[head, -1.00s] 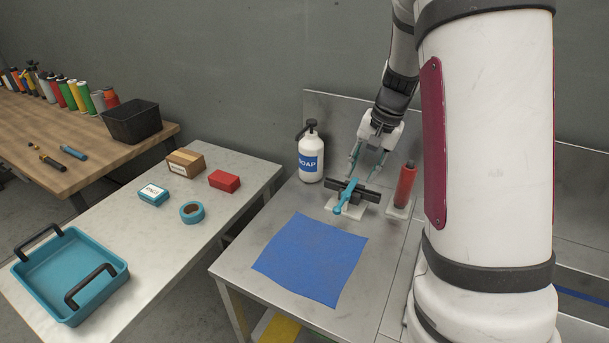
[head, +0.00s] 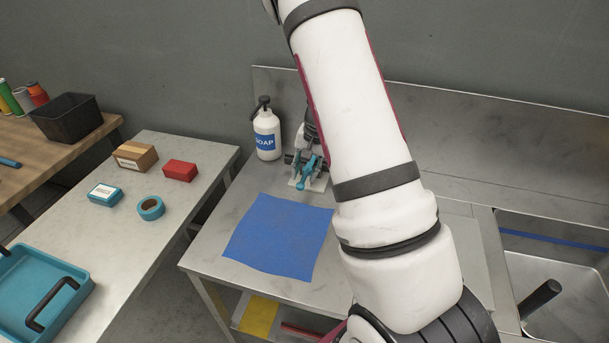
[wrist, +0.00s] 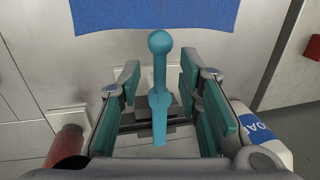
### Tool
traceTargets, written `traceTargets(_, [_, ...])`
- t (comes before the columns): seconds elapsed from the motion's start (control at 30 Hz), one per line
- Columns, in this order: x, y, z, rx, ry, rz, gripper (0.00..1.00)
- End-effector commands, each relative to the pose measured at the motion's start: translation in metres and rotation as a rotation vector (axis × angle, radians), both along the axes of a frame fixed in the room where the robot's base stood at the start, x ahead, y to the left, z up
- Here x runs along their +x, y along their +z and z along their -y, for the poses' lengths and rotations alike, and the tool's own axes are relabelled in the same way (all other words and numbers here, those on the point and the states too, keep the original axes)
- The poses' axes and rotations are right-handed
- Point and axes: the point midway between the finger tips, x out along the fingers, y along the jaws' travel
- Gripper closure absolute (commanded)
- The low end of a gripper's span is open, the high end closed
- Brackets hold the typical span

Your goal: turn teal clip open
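The teal clip (wrist: 158,95) is a lever with a round knob. In the wrist view it stands between the fingers of my gripper (wrist: 160,82), with a visible gap on both sides. My gripper is open and straddles the clip. In the head view the clip (head: 308,170) shows on a small pale plate (head: 317,184), with my gripper (head: 309,158) right over it. My arm covers the area to its right, and the dark bar at the clip is mostly hidden.
A soap bottle (head: 266,138) stands close to the left of the clip. A blue cloth (head: 277,236) lies in front. A sink (head: 560,275) is at the right.

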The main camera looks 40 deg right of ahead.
Motion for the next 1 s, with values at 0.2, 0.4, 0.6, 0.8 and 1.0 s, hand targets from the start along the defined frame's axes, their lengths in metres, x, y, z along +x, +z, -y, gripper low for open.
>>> traceTargets(0.2, [0.003, -0.019, -0.002, 0.001, 0.0, -0.001, 0.68])
traceTargets(0.4, [0.004, -0.021, -0.003, 0.0, 0.0, 0.001, 0.68])
traceTargets(0.6, [0.004, -0.021, -0.003, 0.0, 0.001, 0.002, 0.84])
traceTargets(0.8, [0.004, -0.021, -0.003, -0.001, 0.001, 0.001, 1.0])
traceTargets(1.0, [0.003, -0.021, -0.002, -0.001, 0.009, 0.0, 1.0])
